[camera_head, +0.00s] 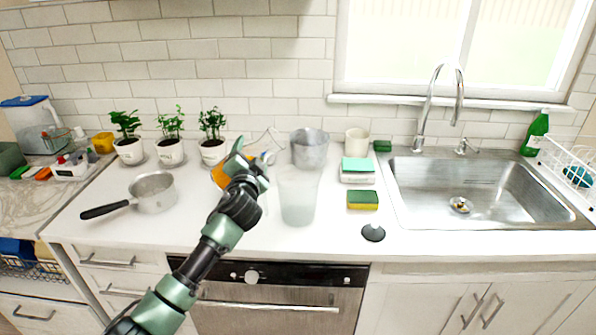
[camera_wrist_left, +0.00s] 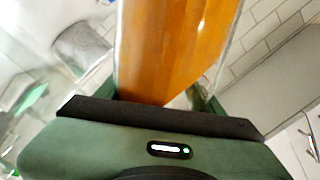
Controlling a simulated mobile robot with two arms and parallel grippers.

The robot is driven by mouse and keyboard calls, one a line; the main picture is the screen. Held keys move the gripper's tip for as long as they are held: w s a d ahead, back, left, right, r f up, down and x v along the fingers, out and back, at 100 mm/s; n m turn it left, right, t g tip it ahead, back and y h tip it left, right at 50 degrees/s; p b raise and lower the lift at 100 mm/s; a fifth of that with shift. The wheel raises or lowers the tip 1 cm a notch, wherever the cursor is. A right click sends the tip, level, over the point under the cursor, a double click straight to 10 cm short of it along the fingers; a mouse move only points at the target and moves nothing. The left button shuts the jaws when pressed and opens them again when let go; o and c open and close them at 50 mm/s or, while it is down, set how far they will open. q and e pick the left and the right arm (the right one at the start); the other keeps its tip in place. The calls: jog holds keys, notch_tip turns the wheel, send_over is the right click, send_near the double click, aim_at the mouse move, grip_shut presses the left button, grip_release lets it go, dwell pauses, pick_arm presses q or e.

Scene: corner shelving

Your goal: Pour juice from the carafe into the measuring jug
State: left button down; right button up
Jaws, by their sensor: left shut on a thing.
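The carafe (camera_head: 220,176) is clear with orange juice, partly hidden behind my left gripper (camera_head: 252,157). The gripper is shut on it. The carafe looks tilted, with juice at its lower left and its clear part toward the upper right. In the left wrist view the orange juice (camera_wrist_left: 172,50) fills the middle above the gripper. A clear, frosted-looking vessel, apparently the measuring jug (camera_head: 298,198), stands upright on the counter to the right of the gripper, apart from it. I see no juice in it. My right gripper is not in view.
A saucepan (camera_head: 152,192) is at left, potted plants (camera_head: 171,151) behind. Sponges (camera_head: 362,200), a black stopper (camera_head: 373,233) and the sink (camera_head: 463,190) lie to the right.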

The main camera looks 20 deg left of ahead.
pick_arm(q)
jog(key=shift+s+a+r+m+p, duration=0.15)
jog(key=shift+r+m+p, duration=0.1)
jog(key=shift+m+p, duration=0.2)
jog(key=shift+w+a+r+m+p, duration=0.1)
jog(key=shift+r+m+p, duration=0.15)
jog(key=shift+m, duration=0.3)
jog(key=shift+f+m+p, duration=0.2)
jog(key=shift+m+p, duration=0.45)
jog(key=shift+m, duration=0.15)
jog(key=shift+m+p, duration=0.3)
jog(key=shift+w+d+f+m+p, duration=0.1)
jog(key=shift+d+m+p, duration=0.1)
jog(key=shift+d+m, duration=0.25)
jog(key=shift+w+d+m+p, duration=0.15)
jog(key=shift+d+m, duration=0.15)
jog(key=shift+m, duration=0.15)
dwell(3.6)
